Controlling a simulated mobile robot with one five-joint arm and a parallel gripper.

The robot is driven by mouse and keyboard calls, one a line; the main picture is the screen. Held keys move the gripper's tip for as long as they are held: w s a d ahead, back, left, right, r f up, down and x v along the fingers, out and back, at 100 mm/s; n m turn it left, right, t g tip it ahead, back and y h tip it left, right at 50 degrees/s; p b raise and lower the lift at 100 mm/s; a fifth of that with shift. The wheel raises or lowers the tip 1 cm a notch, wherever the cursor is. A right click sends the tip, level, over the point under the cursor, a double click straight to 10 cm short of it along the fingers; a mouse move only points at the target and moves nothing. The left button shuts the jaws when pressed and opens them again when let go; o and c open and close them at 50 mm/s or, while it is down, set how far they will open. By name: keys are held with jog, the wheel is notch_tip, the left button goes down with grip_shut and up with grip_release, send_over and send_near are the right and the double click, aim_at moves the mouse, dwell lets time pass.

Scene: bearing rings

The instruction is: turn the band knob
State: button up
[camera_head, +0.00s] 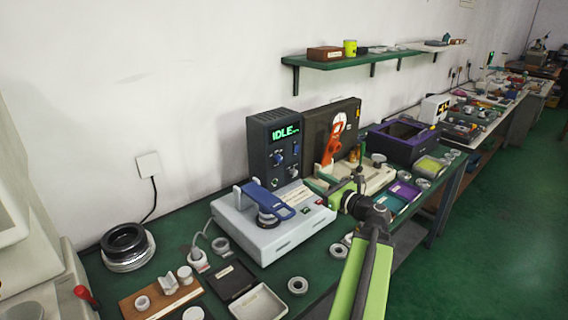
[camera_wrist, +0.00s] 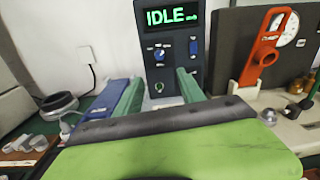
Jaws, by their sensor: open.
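The dark control box (camera_head: 262,144) stands upright against the wall, its green display reading IDLE. In the wrist view, the box (camera_wrist: 143,22) carries a round knob with a blue centre (camera_wrist: 158,53) at left, a blue switch (camera_wrist: 193,46) at right and a small pale round control (camera_wrist: 159,87) below. The labels are too small to tell which is the band knob.
A pale grey machine with a blue handle (camera_head: 275,246) stands in front of the box. A dark panel with an orange lever (camera_head: 327,140) stands to the right. A purple bin (camera_head: 405,140) is beyond. Loose rings and trays crowd the green bench.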

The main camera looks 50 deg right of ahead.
aim_at(280, 159)
jog(key=w, duration=0.6)
jog(key=w+d, duration=0.1)
jog(key=w, duration=1)
jog(key=shift+w+d, duration=0.3)
jog(key=shift+d, duration=0.1)
